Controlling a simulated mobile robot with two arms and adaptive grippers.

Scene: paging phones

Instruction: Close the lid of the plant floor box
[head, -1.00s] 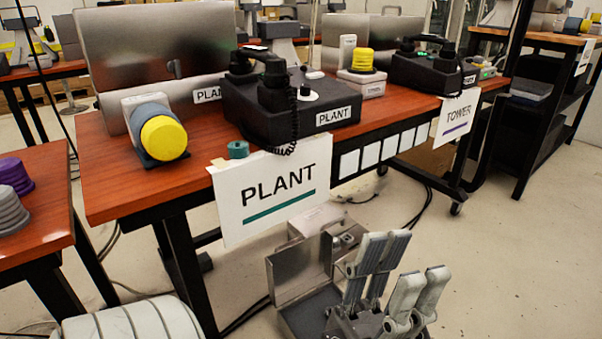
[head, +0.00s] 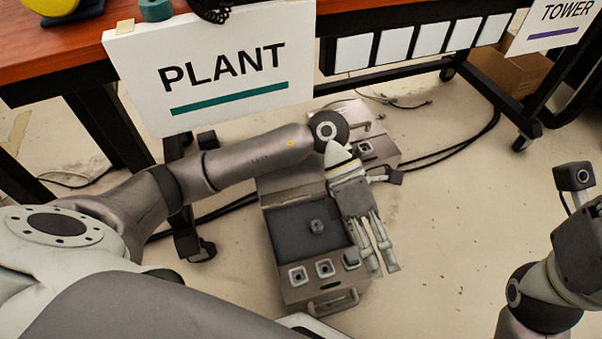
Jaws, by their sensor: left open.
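The plant floor box (head: 293,296) is a grey metal case on the floor below the PLANT sign, with a dark interior, square white-rimmed fittings and a front handle. It is open. Its raised lid (head: 285,190) shows as a grey strip at the back edge, mostly hidden behind my left arm. My left gripper (head: 382,268) is open and empty, fingers pointing down, over or beside the box's right side. I cannot tell whether it touches the box. My right arm shows at the right edge, but its gripper fingers are not visible.
A second box (head: 378,150) sits behind the floor box. The PLANT sign (head: 222,72) hangs from the wooden table (head: 60,52) above. Black cables (head: 450,152) run across the floor. The floor right of the floor box is clear.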

